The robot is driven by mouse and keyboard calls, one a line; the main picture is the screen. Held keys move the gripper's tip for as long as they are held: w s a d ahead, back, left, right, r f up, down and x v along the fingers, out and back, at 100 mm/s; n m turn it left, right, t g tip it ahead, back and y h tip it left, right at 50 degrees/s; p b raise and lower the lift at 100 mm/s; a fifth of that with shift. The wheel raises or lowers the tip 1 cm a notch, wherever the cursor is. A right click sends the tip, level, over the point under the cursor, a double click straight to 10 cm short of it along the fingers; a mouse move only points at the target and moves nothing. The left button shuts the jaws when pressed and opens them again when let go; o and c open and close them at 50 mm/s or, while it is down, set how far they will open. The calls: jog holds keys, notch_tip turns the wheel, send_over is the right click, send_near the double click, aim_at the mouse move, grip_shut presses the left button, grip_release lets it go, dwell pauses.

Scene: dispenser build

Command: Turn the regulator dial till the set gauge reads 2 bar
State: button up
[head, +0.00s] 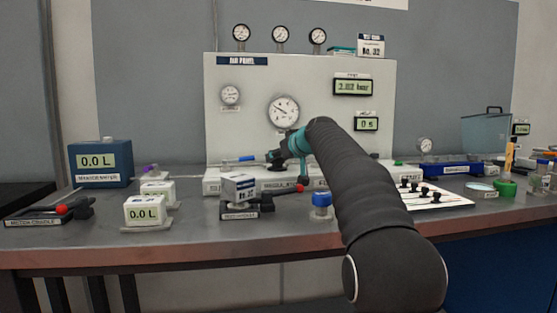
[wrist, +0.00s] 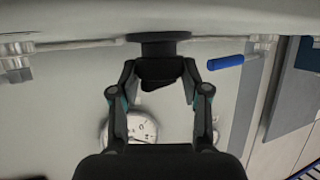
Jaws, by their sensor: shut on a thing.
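The regulator dial is a dark round knob (wrist: 158,72) low on the pale air panel (head: 235,135). In the wrist view, the two fingers of my gripper (wrist: 158,84) stand on either side of the knob and are shut on it. In the head view, my gripper (head: 278,157) is at the panel's lower middle, and it and my arm largely hide the dial. A digital readout (head: 354,86) at the panel's upper right shows a bar value, blurred, perhaps 2.02 or 3.02. A large round gauge (head: 283,110) sits above my gripper; its reading is too small to tell.
A blue-handled valve (head: 238,159) is just left of my gripper; its handle also shows in the wrist view (wrist: 226,62). A red-tipped lever (head: 298,189), white box (head: 239,186) and blue-capped jar (head: 321,206) stand in front.

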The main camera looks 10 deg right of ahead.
jog(key=shift+n+y, duration=0.5)
jog(key=shift+y, duration=0.1)
jog(key=o, duration=1.1)
jog(key=v, duration=1.2)
jog(key=shift+w+r, duration=0.1)
jog(key=shift+r, duration=0.15)
